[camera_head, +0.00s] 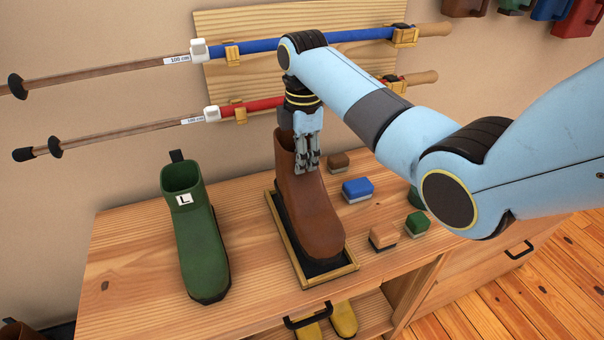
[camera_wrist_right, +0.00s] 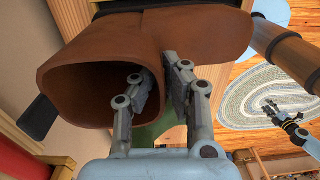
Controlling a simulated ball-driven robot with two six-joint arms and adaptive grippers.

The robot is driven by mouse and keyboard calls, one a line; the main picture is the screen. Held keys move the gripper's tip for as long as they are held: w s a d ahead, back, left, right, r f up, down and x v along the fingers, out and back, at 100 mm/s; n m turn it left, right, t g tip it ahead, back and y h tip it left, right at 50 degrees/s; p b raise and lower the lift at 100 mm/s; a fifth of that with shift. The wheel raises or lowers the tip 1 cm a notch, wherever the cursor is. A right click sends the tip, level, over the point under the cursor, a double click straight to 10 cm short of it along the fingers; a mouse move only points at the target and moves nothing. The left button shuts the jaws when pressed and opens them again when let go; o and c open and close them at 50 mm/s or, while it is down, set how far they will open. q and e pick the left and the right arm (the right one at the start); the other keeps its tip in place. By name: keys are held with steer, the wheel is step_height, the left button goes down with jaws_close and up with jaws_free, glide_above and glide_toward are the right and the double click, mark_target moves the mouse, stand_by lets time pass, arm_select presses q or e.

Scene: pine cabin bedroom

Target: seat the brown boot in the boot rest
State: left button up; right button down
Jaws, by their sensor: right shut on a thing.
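The brown boot (camera_head: 309,215) stands upright, toe toward the front, over the boot rest (camera_head: 345,272), a wooden frame with a dark inside. Its sole looks to be within the frame, but whether it bears fully on the bottom I cannot tell. My right gripper (camera_head: 308,168) is shut on the boot's upper shaft. In the right wrist view the gripper (camera_wrist_right: 150,95) has one finger inside the boot's opening and one outside; the boot (camera_wrist_right: 100,60) fills the upper left. My left gripper (camera_wrist_right: 270,107) shows small over the rug; its jaw state is unclear.
A green boot (camera_head: 202,245) marked L stands left of the rest. Small brushes, including a blue one (camera_head: 357,189) and a tan one (camera_head: 383,235), lie to its right. Trekking poles (camera_head: 250,48) hang on the wall behind. Below is an open shelf with yellow footwear (camera_head: 343,319).

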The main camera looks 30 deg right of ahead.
mark_target(303, 175)
steer(key=shift+w+f, duration=0.35)
steer(key=shift+f, duration=0.05)
step_height(303, 175, down, 2)
steer(key=shift+f, duration=0.2)
steer(key=shift+s+f, duration=0.4)
steer(key=shift+f, duration=0.1)
steer(key=c, duration=1.7)
jaws_free()
steer(key=shift+f, duration=0.15)
steer(key=shift+o, duration=1.3)
steer(key=shift+w+f, duration=0.1)
steer(key=shift+w, duration=0.25)
step_height(303, 175, up, 12)
steer(key=shift+b, duration=0.3)
